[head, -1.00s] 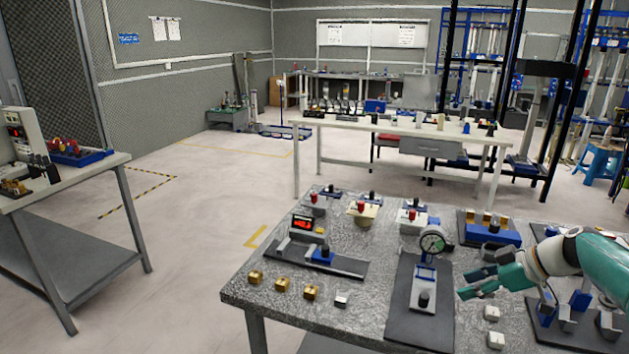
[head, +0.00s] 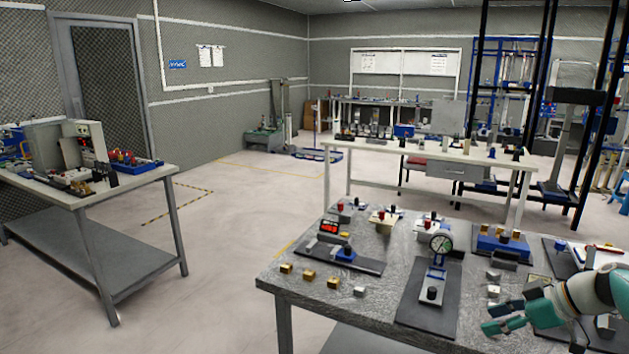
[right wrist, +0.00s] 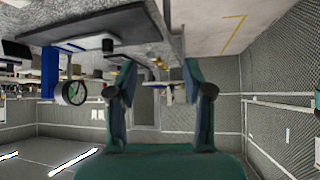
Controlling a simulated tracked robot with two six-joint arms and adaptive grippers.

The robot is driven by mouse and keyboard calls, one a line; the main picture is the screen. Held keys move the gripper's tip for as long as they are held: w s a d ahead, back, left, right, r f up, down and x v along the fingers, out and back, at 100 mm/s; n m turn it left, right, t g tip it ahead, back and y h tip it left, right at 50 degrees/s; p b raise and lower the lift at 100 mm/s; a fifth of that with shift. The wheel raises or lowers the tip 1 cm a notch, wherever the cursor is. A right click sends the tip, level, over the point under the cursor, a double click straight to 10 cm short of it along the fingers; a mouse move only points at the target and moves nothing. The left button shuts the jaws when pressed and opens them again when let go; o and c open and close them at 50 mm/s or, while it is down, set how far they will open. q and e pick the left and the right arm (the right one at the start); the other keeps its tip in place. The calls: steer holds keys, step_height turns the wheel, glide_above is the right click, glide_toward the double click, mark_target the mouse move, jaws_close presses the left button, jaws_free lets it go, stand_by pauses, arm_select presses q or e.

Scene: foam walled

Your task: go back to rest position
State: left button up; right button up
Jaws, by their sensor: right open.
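My right gripper (head: 492,316) is at the lower right of the head view, over the front right part of the grey speckled table (head: 313,277). Its green fingers are spread with nothing between them; the right wrist view shows the same open gap (right wrist: 160,78). It is to the right of and nearer than the dial gauge stand (head: 438,245), apart from it. The gauge also shows upside down at the left of the right wrist view (right wrist: 73,92). My left gripper is not in view.
Brass blocks (head: 309,276) and a black fixture plate (head: 340,253) lie on the table's left part. White blocks (head: 493,290) lie close to my right gripper. Another bench (head: 90,195) stands at the left. Open floor (head: 230,250) lies between the tables.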

steer(key=s+a+f+g+y, duration=0.1)
steer(key=s+a+f+g, duration=0.2)
steer(key=a+f, duration=0.65)
steer(key=s+a+f+g, duration=0.3)
steer(key=s+a+f, duration=0.1)
steer(key=a+f, duration=0.6)
steer(key=s+a+f+m+h, duration=0.1)
steer(key=s+a+f+m, duration=0.1)
steer(key=s+f+m, duration=0.2)
steer(key=s+a+f+m+h+p, duration=0.1)
steer(key=s+a+f+m, duration=0.2)
steer(key=s+f, duration=0.3)
steer(key=s+a+f+m+h, duration=0.1)
steer(key=s+a+f+m, duration=0.2)
steer(key=s, duration=0.7)
steer(key=shift+a+f+m+h, duration=0.25)
steer(key=shift+f+m+h, duration=0.15)
steer(key=shift+f+m, duration=0.6)
steer(key=shift+f, duration=0.25)
